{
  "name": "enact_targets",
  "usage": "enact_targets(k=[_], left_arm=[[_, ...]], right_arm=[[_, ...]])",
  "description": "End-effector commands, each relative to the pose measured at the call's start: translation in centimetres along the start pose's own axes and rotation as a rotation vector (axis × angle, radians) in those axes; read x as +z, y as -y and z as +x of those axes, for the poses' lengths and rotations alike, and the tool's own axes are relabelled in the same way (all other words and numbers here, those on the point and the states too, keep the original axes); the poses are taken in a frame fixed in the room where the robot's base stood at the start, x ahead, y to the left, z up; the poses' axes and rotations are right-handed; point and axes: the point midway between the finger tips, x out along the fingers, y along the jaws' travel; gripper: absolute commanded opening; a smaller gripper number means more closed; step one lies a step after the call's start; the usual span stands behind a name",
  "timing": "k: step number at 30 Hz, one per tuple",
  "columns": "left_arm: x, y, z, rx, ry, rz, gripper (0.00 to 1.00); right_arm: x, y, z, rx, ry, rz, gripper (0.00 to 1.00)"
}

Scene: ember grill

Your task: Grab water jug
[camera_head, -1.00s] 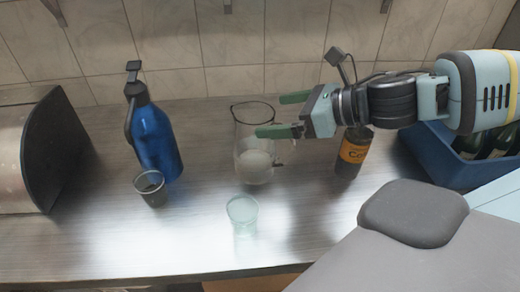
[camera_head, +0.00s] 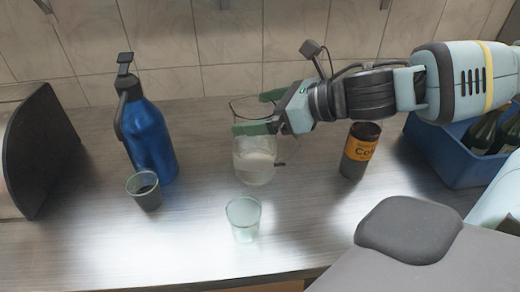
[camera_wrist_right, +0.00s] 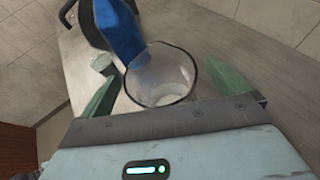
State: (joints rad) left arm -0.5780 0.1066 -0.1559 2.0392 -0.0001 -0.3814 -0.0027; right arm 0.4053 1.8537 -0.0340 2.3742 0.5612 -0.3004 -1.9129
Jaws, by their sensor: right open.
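The water jug is a clear glass jug (camera_head: 254,165) standing upright on the metal counter, with whitish contents low inside. In the right wrist view the jug (camera_wrist_right: 160,78) is seen from above, its round dark rim lying between the two green fingers. My right gripper (camera_head: 256,112) is open at the jug's upper part, one finger in front of it and one toward its back. In the right wrist view my right gripper (camera_wrist_right: 170,92) is open around the jug; I cannot tell whether the fingers touch it. My left gripper is not in view.
A clear glass (camera_head: 243,218) stands in front. A dark can with an orange label (camera_head: 360,150) and a blue crate of bottles (camera_head: 440,160) are to the right. The front left counter is clear.

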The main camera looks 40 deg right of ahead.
Motion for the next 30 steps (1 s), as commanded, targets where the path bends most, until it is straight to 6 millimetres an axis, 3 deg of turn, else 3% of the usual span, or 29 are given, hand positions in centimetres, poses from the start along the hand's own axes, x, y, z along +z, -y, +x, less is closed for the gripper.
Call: enact_targets(k=[5, 26, 30], left_arm=[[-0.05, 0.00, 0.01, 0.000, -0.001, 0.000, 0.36], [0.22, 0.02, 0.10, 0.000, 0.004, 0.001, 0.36], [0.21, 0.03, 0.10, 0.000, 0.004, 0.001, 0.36]], right_arm=[[0.04, 0.02, -0.03, -0.001, 0.000, 0.000, 0.99], [0.01, -0.01, -0.03, 0.000, 0.000, 0.000, 0.07], [0.31, -0.01, -0.07, 0.000, 0.007, -0.004, 0.05]])
